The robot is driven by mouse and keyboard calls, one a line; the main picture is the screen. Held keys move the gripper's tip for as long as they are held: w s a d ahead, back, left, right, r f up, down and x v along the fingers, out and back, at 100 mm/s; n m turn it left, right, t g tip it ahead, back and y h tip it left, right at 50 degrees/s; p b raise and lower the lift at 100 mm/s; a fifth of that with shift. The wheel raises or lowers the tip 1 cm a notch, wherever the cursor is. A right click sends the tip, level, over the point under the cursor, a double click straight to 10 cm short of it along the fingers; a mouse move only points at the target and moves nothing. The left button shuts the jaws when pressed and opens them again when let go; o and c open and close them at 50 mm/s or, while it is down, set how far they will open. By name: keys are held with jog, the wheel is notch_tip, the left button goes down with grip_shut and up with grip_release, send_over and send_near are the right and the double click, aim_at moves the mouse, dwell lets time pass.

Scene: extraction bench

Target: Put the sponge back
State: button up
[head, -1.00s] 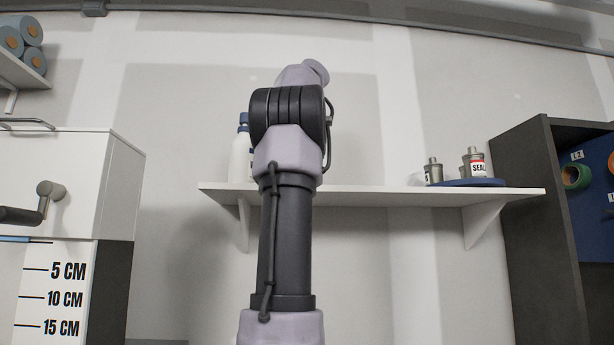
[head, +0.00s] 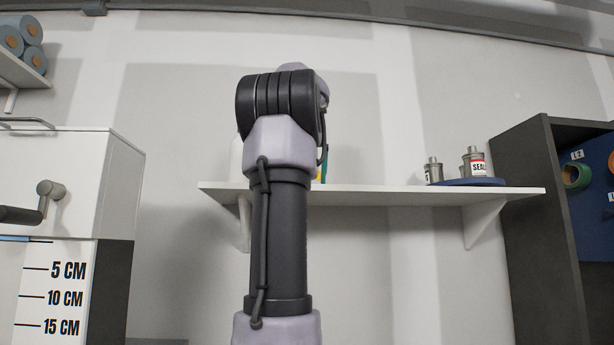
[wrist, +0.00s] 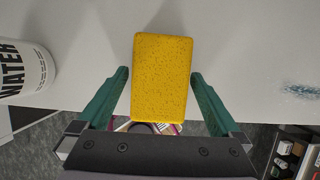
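A yellow sponge (wrist: 161,78) is between the two green fingers of my gripper (wrist: 160,76) in the wrist view. The right fingertip looks close against the sponge's side, and a thin gap seems to show at the left one. I cannot tell whether the fingers grip it. The sponge shows over the white shelf, its lower end reaching past the front edge; I cannot tell whether it rests there or hangs just above. The white shelf (head: 400,196) is on the wall.
A white bottle marked WATER (wrist: 22,68) stands left of the gripper. Grey cans (head: 474,163) stand on a blue base (head: 465,183) at the shelf's right. A dark cabinet (head: 530,200) is beyond it. The shelf's middle looks clear.

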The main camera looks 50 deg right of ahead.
dwell(0.3)
jog(key=v, duration=0.8)
jog(key=shift+d+r, duration=0.2)
jog(key=shift+v, duration=1.1)
